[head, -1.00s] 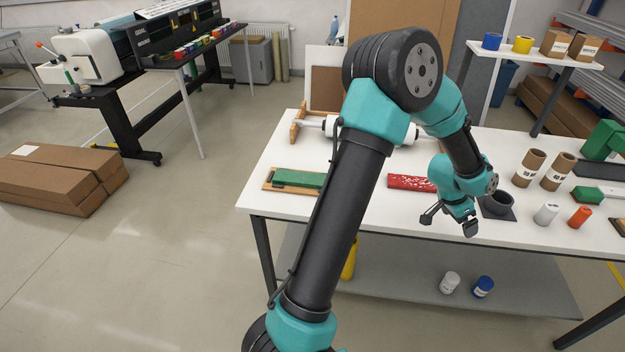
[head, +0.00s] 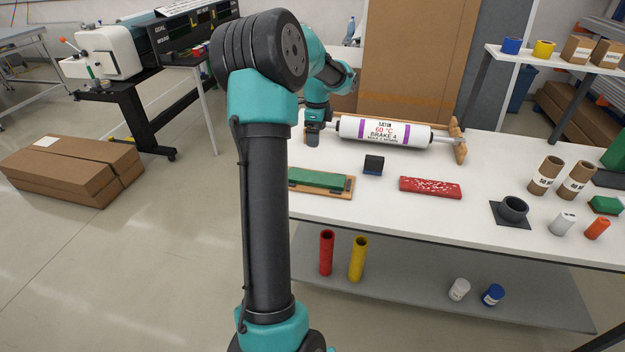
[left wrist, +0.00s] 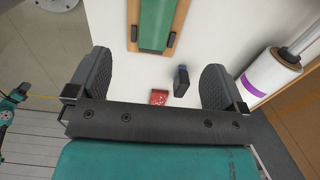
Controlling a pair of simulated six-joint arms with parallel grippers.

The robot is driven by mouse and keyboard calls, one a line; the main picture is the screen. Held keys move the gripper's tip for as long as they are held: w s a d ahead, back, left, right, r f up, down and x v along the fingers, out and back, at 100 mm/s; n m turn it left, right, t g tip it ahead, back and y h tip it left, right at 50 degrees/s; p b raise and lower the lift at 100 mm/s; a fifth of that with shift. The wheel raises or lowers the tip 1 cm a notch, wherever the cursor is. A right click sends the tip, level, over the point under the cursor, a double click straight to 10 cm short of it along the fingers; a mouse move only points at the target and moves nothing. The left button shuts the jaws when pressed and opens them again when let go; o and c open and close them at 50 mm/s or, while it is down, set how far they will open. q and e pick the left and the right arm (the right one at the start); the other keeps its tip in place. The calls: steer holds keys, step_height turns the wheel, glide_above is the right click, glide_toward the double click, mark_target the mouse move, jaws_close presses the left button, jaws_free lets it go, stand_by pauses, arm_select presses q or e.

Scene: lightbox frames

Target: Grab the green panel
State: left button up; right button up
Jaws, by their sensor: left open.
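The green panel (head: 320,179) lies on a wooden board (head: 348,190) at the left front of the white table; my arm hides its left end. It also shows at the top of the left wrist view (left wrist: 155,22). My left gripper (head: 312,138) is above the table behind the panel, apart from it. In the left wrist view its two fingers (left wrist: 157,85) are spread wide with nothing between them, and the panel is beyond them. My right gripper is not in view.
A white roller (head: 384,132) on a wooden stand lies right of the gripper. A dark block (head: 374,164) and a red speckled plate (head: 430,187) sit right of the panel. A black cup (head: 513,208) and cardboard tubes (head: 546,174) stand farther right. Bare table lies between them.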

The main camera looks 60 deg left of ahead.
arm_select(q)
glide_above(316, 177)
step_height(316, 177, down, 12)
steer(key=shift+w+a+f, duration=0.1)
steer(key=shift+a+f, duration=0.05)
stand_by(0.4)
steer(key=shift+f, duration=2.6)
steer(key=c, duration=1.1)
steer(key=shift+r, duration=0.1)
